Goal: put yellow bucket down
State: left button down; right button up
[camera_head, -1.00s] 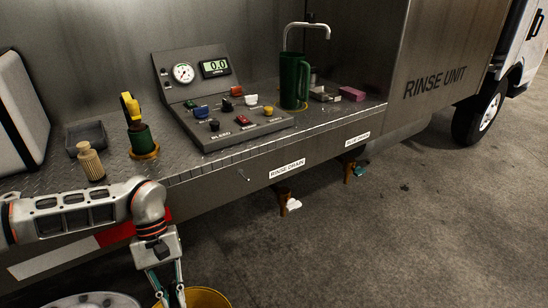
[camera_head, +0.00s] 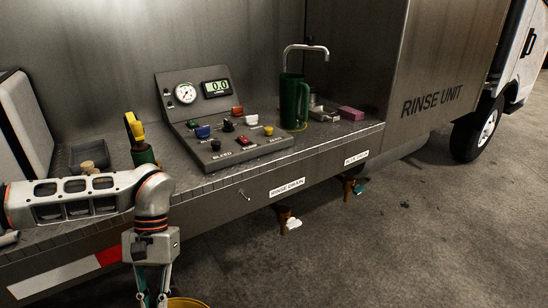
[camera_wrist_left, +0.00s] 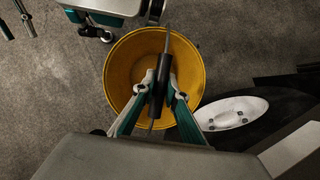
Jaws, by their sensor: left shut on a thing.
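The yellow bucket (camera_wrist_left: 122,70) hangs below my left gripper in the left wrist view, its inside open to the camera and looking empty. My left gripper (camera_wrist_left: 156,84) is shut on the black grip of the bucket's handle, which runs across the bucket's mouth. In the head view, my left gripper (camera_head: 153,297) points down at the bottom edge, and only the bucket's rim (camera_head: 187,303) shows. The bucket's base is hidden, so I cannot tell whether it touches the ground.
The truck's metal work deck (camera_head: 215,184) runs along my left arm, with a control panel (camera_head: 228,141) and green jug (camera_head: 294,102) on it. Rinse drain (camera_head: 288,217) and blue drain taps stick out below. Grey ground (camera_head: 400,250) is clear at the right. A white oval object (camera_wrist_left: 232,113) lies beside the bucket.

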pick_arm(q)
jog(key=shift+t, duration=0.5)
jog(key=r+p, duration=0.1)
jog(key=r, duration=0.1)
jog(key=r+p, duration=0.1)
jog(key=r, duration=0.2)
jog(key=w+r+p, duration=0.1)
jog(key=r, duration=0.2)
jog(key=shift+p, duration=0.4)
jog(key=shift+r+p, duration=1.55)
jog(key=shift+r, duration=0.95)
pick_arm(e)
jog(key=shift+m, duration=0.4)
jog(key=shift+s+a+r, duration=0.2)
jog(key=shift+r, duration=0.45)
jog(key=shift+s+a+r, duration=0.2)
jog(key=shift+a+r, duration=0.05)
jog(key=shift+r, duration=0.35)
jog(key=shift+s+a+r, duration=0.2)
jog(key=shift+r, duration=0.45)
